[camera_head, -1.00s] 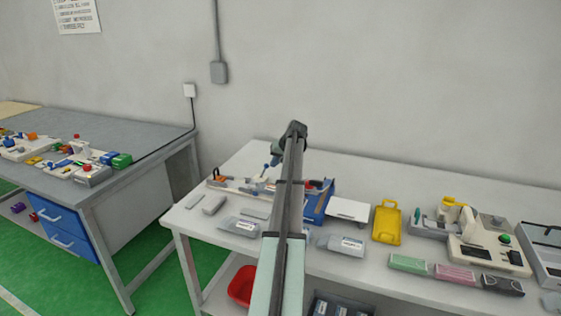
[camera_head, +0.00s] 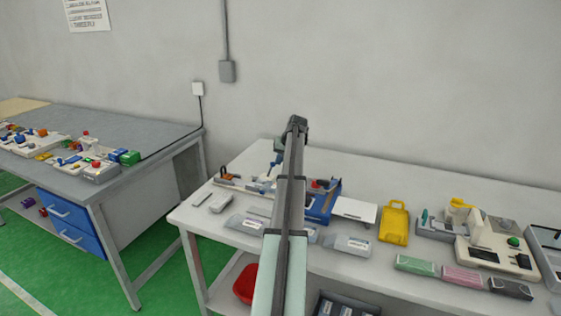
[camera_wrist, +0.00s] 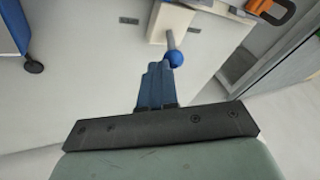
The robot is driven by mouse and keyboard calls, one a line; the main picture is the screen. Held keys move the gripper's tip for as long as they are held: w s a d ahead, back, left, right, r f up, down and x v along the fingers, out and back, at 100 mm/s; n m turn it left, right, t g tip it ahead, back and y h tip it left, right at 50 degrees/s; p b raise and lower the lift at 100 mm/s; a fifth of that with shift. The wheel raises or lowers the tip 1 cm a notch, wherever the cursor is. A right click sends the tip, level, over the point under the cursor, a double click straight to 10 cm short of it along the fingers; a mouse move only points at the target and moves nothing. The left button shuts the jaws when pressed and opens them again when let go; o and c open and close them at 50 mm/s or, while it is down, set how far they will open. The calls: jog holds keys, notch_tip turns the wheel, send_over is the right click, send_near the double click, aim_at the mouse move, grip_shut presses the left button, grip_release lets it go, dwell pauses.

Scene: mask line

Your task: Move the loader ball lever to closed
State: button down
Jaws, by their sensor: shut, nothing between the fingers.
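The loader lever shows in the wrist view as a grey rod with a blue ball (camera_wrist: 175,58) on its end, rising from a beige block (camera_wrist: 170,22). My gripper (camera_wrist: 156,70) has its dark blue fingers shut with nothing between them. The fingertips are close to the ball, just left of it and nearer the camera; I cannot tell whether they touch it. In the head view my gripper (camera_head: 277,154) is over the loader at the bench's back left. My arm hides part of the loader there, and the lever is too small to read its position.
Clear packs (camera_head: 346,244) lie along the front. A second bench (camera_head: 150,148) stands at the left.

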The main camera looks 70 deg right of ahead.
jog(key=w+r+g, duration=0.1)
jog(key=w+g, duration=0.5)
jog(key=shift+r, duration=0.25)
jog(key=shift+w+r, duration=0.1)
jog(key=shift+w, duration=0.05)
jog(key=shift+r, duration=0.7)
notch_tip(320, 180, up, 13)
jog(key=w, duration=0.1)
jog(key=shift+w+f, duration=0.15)
jog(key=shift+w, duration=0.05)
dwell(0.5)
dwell(0.5)
